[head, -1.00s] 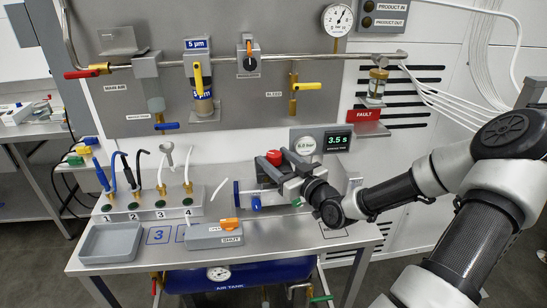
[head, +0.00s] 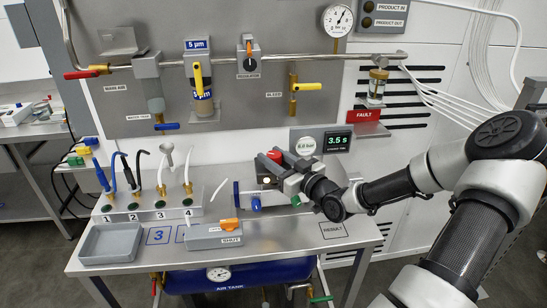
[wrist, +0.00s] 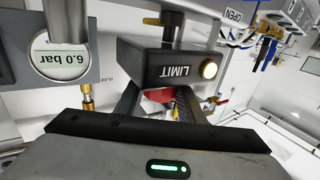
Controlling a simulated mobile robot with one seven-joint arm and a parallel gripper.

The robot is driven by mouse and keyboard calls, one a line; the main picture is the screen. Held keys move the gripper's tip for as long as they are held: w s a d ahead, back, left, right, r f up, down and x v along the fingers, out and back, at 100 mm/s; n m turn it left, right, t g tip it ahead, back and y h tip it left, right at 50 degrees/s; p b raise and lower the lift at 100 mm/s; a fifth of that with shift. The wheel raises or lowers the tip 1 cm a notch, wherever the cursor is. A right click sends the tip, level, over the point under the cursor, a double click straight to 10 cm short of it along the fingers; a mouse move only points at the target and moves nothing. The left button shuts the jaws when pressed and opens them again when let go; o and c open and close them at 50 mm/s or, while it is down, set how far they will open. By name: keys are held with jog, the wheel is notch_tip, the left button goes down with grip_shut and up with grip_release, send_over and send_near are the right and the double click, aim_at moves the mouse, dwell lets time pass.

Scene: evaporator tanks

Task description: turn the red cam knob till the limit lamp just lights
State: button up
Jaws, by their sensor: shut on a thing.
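The red cam knob (head: 273,155) sits on the bench in front of the back panel, below the gauges. My gripper (head: 279,166) is at the knob. In the wrist view its two dark fingers close on the red knob (wrist: 158,96), which is mostly hidden between them. The dark box marked LIMIT (wrist: 155,66) stands just beyond the fingers. The round limit lamp (wrist: 209,70) on its face glows warm white, so it looks lit. The lamp also shows as a pale spot in the head view (head: 267,181).
A 6.0 bar gauge (head: 305,145) and a display reading 3.5 s (head: 338,142) stand close behind my gripper. A grey valve block with an orange handle (head: 213,234) and an empty grey tray (head: 110,242) lie to the left.

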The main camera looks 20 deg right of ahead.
jog(key=shift+n+g+y, duration=0.4)
jog(key=shift+n+y, duration=0.3)
jog(key=shift+y, duration=0.4)
jog(key=o, duration=1)
jog(key=shift+o, duration=0.2)
jog(key=p+v, duration=0.1)
jog(key=v, duration=1.6)
jog(key=shift+s, duration=0.25)
